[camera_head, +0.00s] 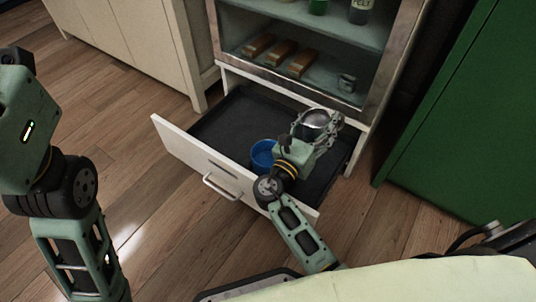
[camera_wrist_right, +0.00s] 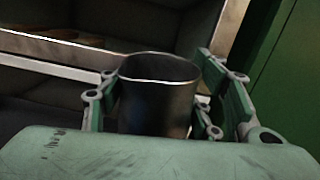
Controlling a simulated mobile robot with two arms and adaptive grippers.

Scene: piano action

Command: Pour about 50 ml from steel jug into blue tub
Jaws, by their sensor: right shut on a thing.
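The steel jug (camera_head: 316,119) is held over the open drawer in the head view, close to the right of the blue tub. It also shows in the right wrist view (camera_wrist_right: 157,95), with its rim uppermost and roughly level. My right gripper (camera_head: 318,130) is shut on the jug, with fingers on both sides of it. The blue tub (camera_head: 262,153) sits in the drawer, its right side partly hidden by my right gripper and wrist. I cannot see the liquid level in either one. My left arm is at the left edge of the head view; its gripper is not visible.
The drawer (camera_head: 226,125) is pulled out, with a dark bare floor left of the tub. A green cabinet (camera_head: 465,110) stands at right.

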